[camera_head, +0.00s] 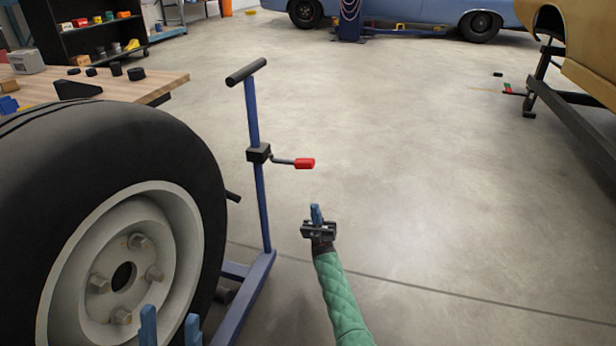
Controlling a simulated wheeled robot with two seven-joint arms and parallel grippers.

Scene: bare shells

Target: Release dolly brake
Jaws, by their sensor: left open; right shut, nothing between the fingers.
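The blue wheel dolly (262,205) has an upright post with a black T-handle (246,72) on top. A brake lever with a red grip (304,164) sticks out to the right from a black block (258,153) on the post. A large tire on a pale rim (180,235) stands at the left beside the post. My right gripper (316,212), on a green-sleeved arm, is shut and empty, below the red grip and apart from it. My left gripper (170,327) shows only its two blue fingertips, open, in front of the rim at the bottom edge.
A wooden workbench (165,82) with black parts stands behind the tire, with a dark shelf (95,40) beyond. A blue car (425,12) is at the back. A tan car shell (580,45) on a dark stand (575,125) is at the right. The middle floor is clear.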

